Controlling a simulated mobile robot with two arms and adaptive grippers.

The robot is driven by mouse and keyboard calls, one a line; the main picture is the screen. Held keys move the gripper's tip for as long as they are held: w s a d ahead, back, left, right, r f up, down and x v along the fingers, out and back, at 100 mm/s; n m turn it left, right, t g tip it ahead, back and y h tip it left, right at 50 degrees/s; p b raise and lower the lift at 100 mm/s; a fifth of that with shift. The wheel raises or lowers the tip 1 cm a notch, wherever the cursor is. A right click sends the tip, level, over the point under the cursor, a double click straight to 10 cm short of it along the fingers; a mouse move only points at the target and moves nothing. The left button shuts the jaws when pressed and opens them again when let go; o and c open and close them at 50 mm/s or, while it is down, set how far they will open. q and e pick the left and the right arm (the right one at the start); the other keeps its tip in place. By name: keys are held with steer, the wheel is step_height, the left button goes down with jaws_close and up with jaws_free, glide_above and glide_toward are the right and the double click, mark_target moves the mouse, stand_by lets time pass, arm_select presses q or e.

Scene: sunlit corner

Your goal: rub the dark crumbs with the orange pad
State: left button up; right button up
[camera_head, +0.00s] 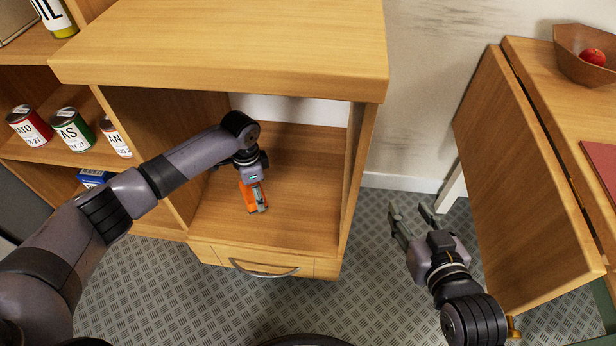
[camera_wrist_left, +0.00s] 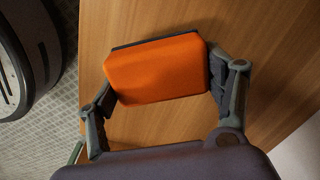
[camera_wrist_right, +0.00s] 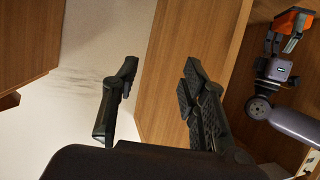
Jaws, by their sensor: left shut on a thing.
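The orange pad (camera_head: 248,198) is in my left gripper (camera_head: 256,192), inside the open compartment of the wooden cabinet, over its floor (camera_head: 295,185). In the left wrist view the orange pad (camera_wrist_left: 160,72), with a dark backing edge, sits between both fingers. I cannot tell whether it touches the wood. My right gripper (camera_head: 412,212) is open and empty, out in front of the wall, right of the cabinet. I cannot make out dark crumbs on the compartment floor; the arm and pad cover part of it.
The cabinet top (camera_head: 230,45) overhangs the compartment, with side walls left and right and a drawer (camera_head: 262,264) below. Cans (camera_head: 72,130) stand on the left shelf. A table (camera_head: 520,170) with a wooden bowl (camera_head: 580,70) is at right. Dark smudges (camera_wrist_right: 75,82) mark the wall.

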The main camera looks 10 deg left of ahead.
arm_select(q)
steer(key=shift+r+p, duration=0.45)
steer(key=shift+p, duration=0.05)
steer(key=shift+r+p, duration=0.4)
steer(key=shift+p, duration=0.15)
steer(key=shift+r+p, duration=0.4)
steer(key=shift+p, duration=0.1)
steer(key=shift+r+p, duration=0.35)
steer(key=shift+p, duration=0.1)
arm_select(e)
steer(key=s+d+f+g+h, duration=0.1)
steer(key=s+d+f+g, duration=0.1)
steer(key=s+f+g, duration=0.2)
steer(key=s+d+f+g+h, duration=0.1)
steer(key=s+d+f+g, duration=0.2)
steer(key=s, duration=0.7)
steer(key=shift+s+d+f+m+g+h, duration=0.15)
steer(key=shift+s+f+m+g+h, duration=0.2)
steer(key=shift+f+g, duration=0.9)
steer(key=shift+r, duration=0.15)
